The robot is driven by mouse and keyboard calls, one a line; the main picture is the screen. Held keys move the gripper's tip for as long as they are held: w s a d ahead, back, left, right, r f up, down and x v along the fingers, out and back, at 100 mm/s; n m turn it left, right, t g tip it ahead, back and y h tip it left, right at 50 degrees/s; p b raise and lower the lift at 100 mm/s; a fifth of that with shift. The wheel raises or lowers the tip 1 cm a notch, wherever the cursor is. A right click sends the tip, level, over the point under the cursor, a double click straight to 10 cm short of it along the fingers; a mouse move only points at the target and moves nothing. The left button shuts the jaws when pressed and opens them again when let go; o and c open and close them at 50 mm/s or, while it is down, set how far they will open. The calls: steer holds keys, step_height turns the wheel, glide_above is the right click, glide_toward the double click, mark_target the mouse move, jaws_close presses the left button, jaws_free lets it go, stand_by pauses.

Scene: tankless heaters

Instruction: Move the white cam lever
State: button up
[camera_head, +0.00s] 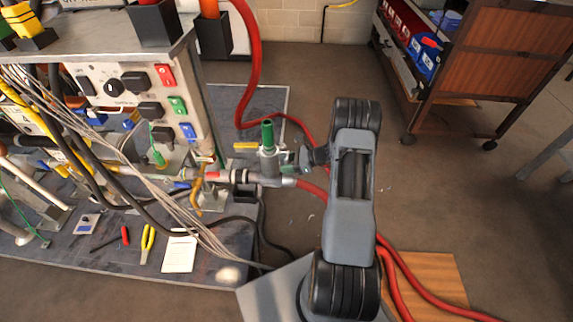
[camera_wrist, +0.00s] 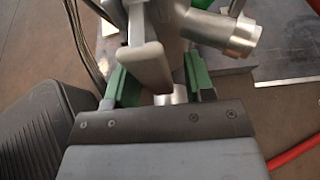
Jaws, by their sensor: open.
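The white cam lever (camera_wrist: 152,66) shows in the wrist view as a pale, blunt-ended bar. Its end lies between the two green fingers of my gripper (camera_wrist: 160,82), with visible gaps on both sides. My gripper is open, and its dark palm plate sits just below the lever's end. The lever belongs to a silver metal pipe fitting (camera_wrist: 205,22), whose short side outlet points right. In the head view the fitting (camera_head: 270,170) stands at the bench's right, and my gripper (camera_head: 289,160) reaches it from the right. The lever cannot be made out clearly there.
A red hose (camera_head: 310,187) runs from the fitting beneath my arm. A control panel (camera_head: 135,95) with coloured switches and loose cables stands left.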

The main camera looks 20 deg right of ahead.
jaws_close()
stand_by(0.5)
